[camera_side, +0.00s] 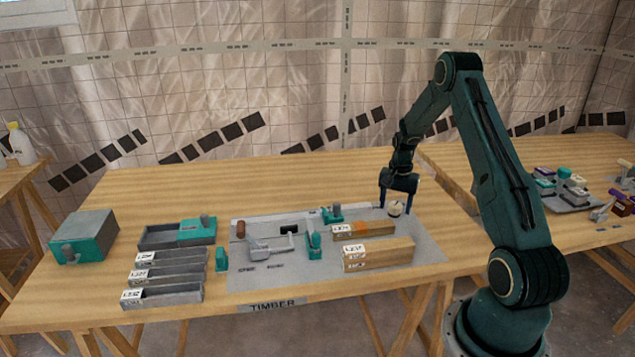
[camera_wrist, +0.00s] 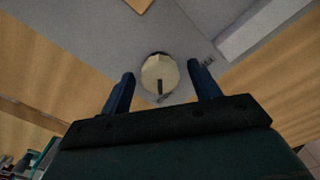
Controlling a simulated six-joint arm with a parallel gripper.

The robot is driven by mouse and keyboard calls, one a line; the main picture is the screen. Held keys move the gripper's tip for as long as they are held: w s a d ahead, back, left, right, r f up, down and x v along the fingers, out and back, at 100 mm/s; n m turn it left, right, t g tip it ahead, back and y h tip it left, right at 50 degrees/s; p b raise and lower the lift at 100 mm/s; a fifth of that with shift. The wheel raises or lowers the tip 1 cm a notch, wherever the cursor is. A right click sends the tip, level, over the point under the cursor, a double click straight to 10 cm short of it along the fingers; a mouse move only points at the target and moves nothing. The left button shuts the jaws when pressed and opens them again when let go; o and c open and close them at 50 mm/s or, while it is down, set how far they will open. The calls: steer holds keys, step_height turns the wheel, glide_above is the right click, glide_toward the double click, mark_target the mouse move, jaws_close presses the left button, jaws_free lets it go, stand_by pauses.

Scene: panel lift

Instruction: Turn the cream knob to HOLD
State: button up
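The cream knob (camera_side: 396,209) sits on the right part of the grey panel (camera_side: 425,245). In the wrist view the knob (camera_wrist: 159,73) is round, with a dark pointer mark on its lower half. Small lettering lies beside it, too small to read. My gripper (camera_side: 396,205) points down over the knob with its two blue fingers apart. In the wrist view my gripper (camera_wrist: 162,82) has one finger on each side of the knob, with gaps on both sides. It is open and appears not to touch the knob.
Two wooden blocks, one upper (camera_side: 363,230) and one lower (camera_side: 379,253), lie left of the knob. A green clamp (camera_side: 332,213) and a grey lever (camera_side: 268,247) are further left. Grey trays (camera_side: 165,277) stand at the left. The panel just right of the knob is clear.

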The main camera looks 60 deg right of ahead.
mark_target(395, 205)
step_height(395, 205, up, 14)
stand_by(0.9)
steer(key=shift+f, duration=0.1)
